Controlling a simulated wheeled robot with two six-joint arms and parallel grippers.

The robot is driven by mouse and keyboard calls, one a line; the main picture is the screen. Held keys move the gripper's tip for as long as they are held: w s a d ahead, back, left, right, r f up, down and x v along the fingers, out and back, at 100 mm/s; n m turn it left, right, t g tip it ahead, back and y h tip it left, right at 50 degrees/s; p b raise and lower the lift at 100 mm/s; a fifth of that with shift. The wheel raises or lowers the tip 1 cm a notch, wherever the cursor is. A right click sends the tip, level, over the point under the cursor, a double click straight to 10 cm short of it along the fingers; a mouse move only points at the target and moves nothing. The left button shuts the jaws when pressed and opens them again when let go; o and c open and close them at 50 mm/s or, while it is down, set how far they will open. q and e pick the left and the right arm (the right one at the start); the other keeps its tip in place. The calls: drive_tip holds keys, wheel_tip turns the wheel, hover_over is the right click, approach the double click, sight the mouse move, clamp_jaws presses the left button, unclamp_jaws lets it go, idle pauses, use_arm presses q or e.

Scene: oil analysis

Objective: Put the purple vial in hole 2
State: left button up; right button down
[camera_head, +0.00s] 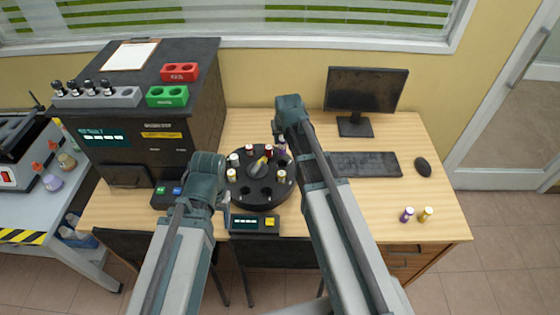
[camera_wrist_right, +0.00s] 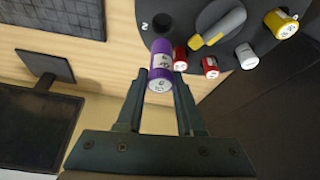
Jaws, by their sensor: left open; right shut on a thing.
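The purple vial (camera_wrist_right: 160,66), with a white label, is held between the fingers of my right gripper (camera_wrist_right: 158,88) in the right wrist view. In the head view the vial (camera_head: 281,144) shows at the far right edge of the black round carousel (camera_head: 262,200), mostly behind my right arm. An empty hole 2 (camera_wrist_right: 157,22), with a "2" beside it, lies just beyond the vial's far end; I cannot tell the height between them. My left gripper (camera_head: 226,203) is open and empty by the carousel's left front; its fingers are partly hidden.
The carousel carries several red, white and yellow vials and a yellow-grey centre knob (camera_head: 259,167). Another purple vial (camera_head: 406,214) and a yellow vial (camera_head: 425,214) stand at the desk's right. A keyboard (camera_head: 365,164), monitor (camera_head: 365,92) and black analyser (camera_head: 150,110) stand around.

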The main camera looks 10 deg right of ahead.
sight(285, 144)
drive_tip(key=shift+f+b, duration=4.4)
drive_tip(key=shift+f, duration=0.4)
drive_tip(key=shift+r, duration=0.15)
drive_tip(key=c, duration=0.5)
unclamp_jaws()
drive_tip(key=shift+c, duration=0.2)
drive_tip(key=p+v, duration=1.1)
drive_tip(key=v, duration=0.1)
drive_tip(key=shift+w+r, duration=0.1)
drive_tip(key=s+a+f+n+g, duration=0.1)
drive_tip(key=s+a+n+g, duration=0.1)
drive_tip(key=s+a, duration=0.4)
drive_tip(key=s+a+n+g+h, duration=0.1)
drive_tip(key=s+a+n+g, duration=0.1)
drive_tip(key=s+a, duration=0.5)
drive_tip(key=s+g, duration=0.1)
drive_tip(key=s, duration=0.5)
drive_tip(key=shift+s+f+n, duration=0.35)
drive_tip(key=shift+n, duration=0.05)
